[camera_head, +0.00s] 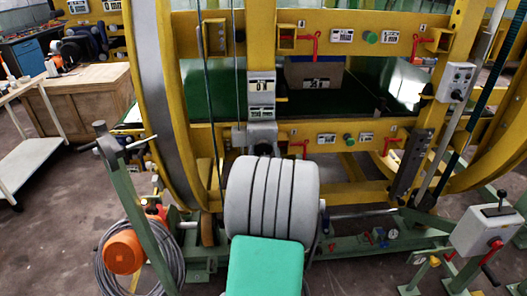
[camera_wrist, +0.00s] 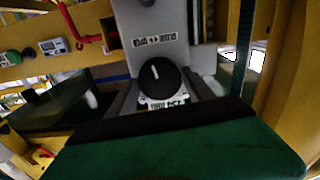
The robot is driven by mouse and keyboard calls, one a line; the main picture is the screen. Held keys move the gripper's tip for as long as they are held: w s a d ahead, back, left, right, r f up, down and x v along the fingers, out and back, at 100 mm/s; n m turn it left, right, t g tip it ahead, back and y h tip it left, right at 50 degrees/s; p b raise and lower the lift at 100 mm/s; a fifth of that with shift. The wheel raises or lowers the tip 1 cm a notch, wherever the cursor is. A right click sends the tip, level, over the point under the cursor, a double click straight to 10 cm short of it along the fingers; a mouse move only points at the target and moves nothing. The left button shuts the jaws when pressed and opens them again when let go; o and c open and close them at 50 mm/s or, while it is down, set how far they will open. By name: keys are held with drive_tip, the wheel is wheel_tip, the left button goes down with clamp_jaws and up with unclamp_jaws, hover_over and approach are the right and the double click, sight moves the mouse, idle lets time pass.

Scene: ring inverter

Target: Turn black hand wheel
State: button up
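A round black hand wheel (camera_wrist: 156,77) with a white mark on its face sits in the middle of the wrist view. It is mounted on a grey plate (camera_wrist: 152,28), with labels above and below it. In the head view it is mostly hidden behind grey parts; a dark bit shows below the grey bracket (camera_head: 262,88). A broad dark green slab with a black edge, seemingly part of my gripper (camera_wrist: 190,140), fills the bottom of the wrist view, below the wheel and apart from it in the picture. I see no separate fingers, so whether they are open or shut is unclear.
Yellow beams (camera_head: 340,137) and a large yellow ring (camera_head: 150,80) surround the plate. Red levers (camera_head: 391,145) and green knobs (camera_head: 349,139) stick out nearby. An orange reel (camera_head: 123,252) and a grey control box (camera_head: 486,232) stand at the sides.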

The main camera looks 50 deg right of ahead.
drive_tip(key=c, duration=1)
drive_tip(key=shift+o, duration=0.2)
drive_tip(key=shift+m+b, duration=0.3)
drive_tip(key=shift+m, duration=0.1)
drive_tip(key=m+b, duration=0.2)
drive_tip(key=m, duration=0.2)
drive_tip(key=shift+f+b, duration=0.15)
drive_tip(key=shift+b, duration=0.2)
drive_tip(key=m+b, duration=0.2)
drive_tip(key=m, duration=0.4)
drive_tip(key=shift+s, duration=0.1)
drive_tip(key=shift+m, duration=0.4)
drive_tip(key=o, duration=1.4)
